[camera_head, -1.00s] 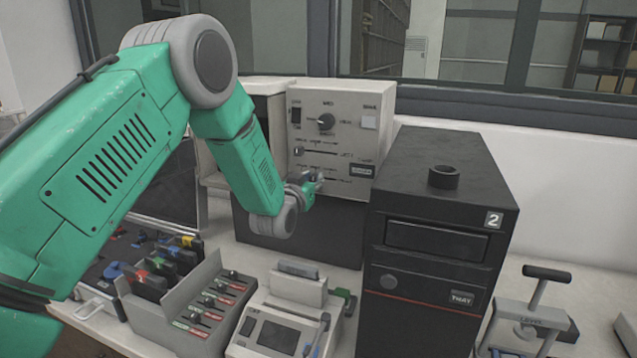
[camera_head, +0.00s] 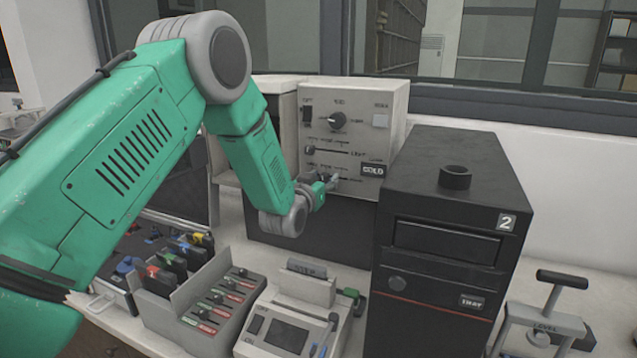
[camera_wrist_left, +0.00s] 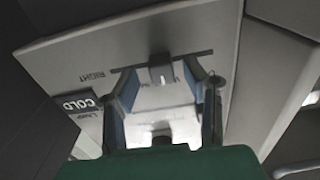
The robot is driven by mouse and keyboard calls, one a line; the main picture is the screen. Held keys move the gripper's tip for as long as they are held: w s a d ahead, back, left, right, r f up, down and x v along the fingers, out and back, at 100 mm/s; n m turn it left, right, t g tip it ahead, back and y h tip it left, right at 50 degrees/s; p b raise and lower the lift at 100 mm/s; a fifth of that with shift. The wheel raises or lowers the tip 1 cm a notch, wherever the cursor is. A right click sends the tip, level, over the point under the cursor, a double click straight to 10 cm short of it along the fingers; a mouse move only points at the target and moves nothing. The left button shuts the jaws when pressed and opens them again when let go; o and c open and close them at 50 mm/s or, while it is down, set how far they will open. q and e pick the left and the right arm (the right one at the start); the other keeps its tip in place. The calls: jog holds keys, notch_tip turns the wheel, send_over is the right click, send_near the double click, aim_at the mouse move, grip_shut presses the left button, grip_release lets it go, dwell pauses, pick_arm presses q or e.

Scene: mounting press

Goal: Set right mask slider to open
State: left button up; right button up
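The press's control panel (camera_head: 345,105) faces me behind my left gripper (camera_head: 325,185), which is in front of its lower slot. My left gripper (camera_wrist_left: 163,78) is open, with one finger on each side of the knob and gaps visible. Contact with the panel cannot be told. In the head view, the gripper hides that knob. The left mask slider (camera_head: 310,150) is above, its knob at the slot's left end. My right gripper is out of view.
A black tower marked 2 (camera_head: 450,200) stands close on the right.

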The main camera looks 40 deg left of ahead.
pick_arm(q)
jog(key=shift+s+d, duration=0.2)
jog(key=v, duration=1.1)
jog(key=shift+s, duration=0.25)
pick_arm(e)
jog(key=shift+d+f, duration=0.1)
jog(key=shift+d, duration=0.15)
